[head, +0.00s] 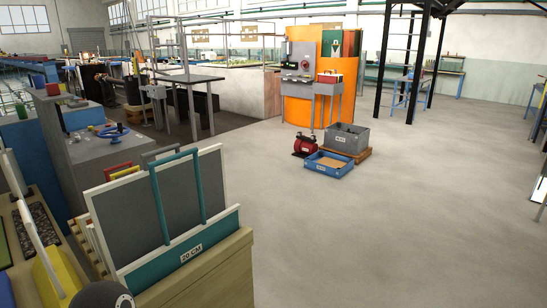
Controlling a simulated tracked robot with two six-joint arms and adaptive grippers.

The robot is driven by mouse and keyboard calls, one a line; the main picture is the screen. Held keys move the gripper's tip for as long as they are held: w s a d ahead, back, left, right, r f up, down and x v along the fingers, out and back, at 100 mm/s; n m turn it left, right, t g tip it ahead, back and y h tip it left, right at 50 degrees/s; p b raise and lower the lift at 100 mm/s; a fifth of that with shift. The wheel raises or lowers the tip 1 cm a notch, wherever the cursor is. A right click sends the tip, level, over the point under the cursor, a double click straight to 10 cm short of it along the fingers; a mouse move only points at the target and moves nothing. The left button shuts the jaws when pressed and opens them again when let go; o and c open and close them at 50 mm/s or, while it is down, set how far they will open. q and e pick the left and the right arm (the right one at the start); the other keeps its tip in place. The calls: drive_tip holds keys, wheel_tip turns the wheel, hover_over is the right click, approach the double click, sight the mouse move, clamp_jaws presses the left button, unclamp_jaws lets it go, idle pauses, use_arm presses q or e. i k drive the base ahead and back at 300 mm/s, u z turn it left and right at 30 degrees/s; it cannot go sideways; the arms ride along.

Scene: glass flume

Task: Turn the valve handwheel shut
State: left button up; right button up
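A blue handwheel (112,132) sits at the left of the head view, on top of a grey bench-like unit (95,152). It lies roughly flat and looks small from here. How far it is turned cannot be told. Neither my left gripper nor my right gripper can be made out in the view. A dark rounded part at the bottom edge may belong to my own arm.
A wooden crate (205,272) with a grey panel (120,215) and teal frame marked "20 CM" stands close in front, before the handwheel. Blue and grey bins (330,163) sit on the floor mid-room. The floor (400,220) to the right is clear.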

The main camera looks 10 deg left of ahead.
sight(115, 133)
drive_tip(key=z, duration=0.05)
drive_tip(key=i, duration=5.8)
drive_tip(key=u, duration=2.05)
drive_tip(key=i, duration=1.95)
